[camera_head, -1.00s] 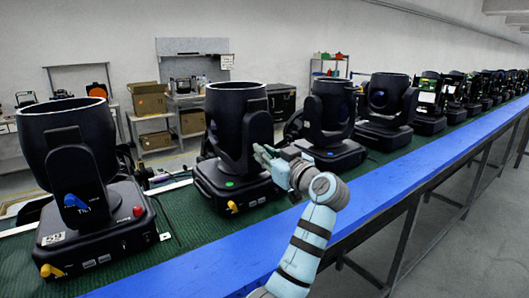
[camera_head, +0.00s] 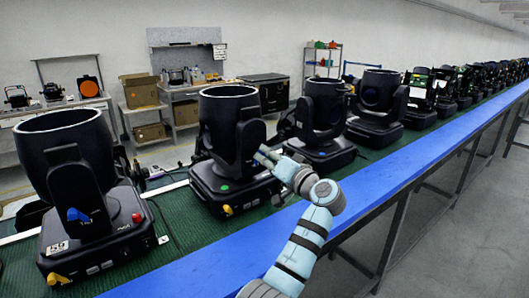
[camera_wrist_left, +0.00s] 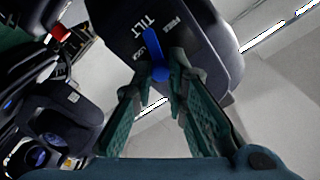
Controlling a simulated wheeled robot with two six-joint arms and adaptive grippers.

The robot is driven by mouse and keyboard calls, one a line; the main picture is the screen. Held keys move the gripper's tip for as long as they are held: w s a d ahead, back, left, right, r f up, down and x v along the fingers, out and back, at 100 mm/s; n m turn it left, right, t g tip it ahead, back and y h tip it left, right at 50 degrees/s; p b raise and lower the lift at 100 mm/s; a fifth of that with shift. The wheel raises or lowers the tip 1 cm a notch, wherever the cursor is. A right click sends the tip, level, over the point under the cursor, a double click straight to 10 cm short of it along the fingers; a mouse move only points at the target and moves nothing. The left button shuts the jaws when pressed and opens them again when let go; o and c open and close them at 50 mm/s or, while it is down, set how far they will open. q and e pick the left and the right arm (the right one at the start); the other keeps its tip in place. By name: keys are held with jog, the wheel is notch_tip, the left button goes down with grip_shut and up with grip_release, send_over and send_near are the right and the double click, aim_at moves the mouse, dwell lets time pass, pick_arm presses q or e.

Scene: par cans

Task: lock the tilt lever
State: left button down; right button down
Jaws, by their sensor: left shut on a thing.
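The blue tilt lever (camera_wrist_left: 155,56) is on a dark arm panel marked TILT, FREE and LOCK (camera_wrist_left: 188,45) in the left wrist view. In the head view, my left gripper (camera_head: 263,156) reaches the right side of the second black moving-head light (camera_head: 228,150), and hides the lever there. My right gripper is in neither view.
The lights stand in a row on a green belt (camera_head: 172,212) with a blue edge rail (camera_head: 330,205). A nearer light (camera_head: 70,150) stands at left with its own blue lever (camera_head: 77,215). Another light (camera_head: 325,110) stands close beyond my gripper. The grey floor at right is clear.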

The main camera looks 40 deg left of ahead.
pick_arm(q)
jog(key=shift+w+d+f+m+p, duration=0.15)
jog(key=shift+m+p, duration=0.15)
jog(key=shift+m, duration=0.4)
jog(key=c, duration=1.6)
grip_release()
jog(key=v, duration=1.2)
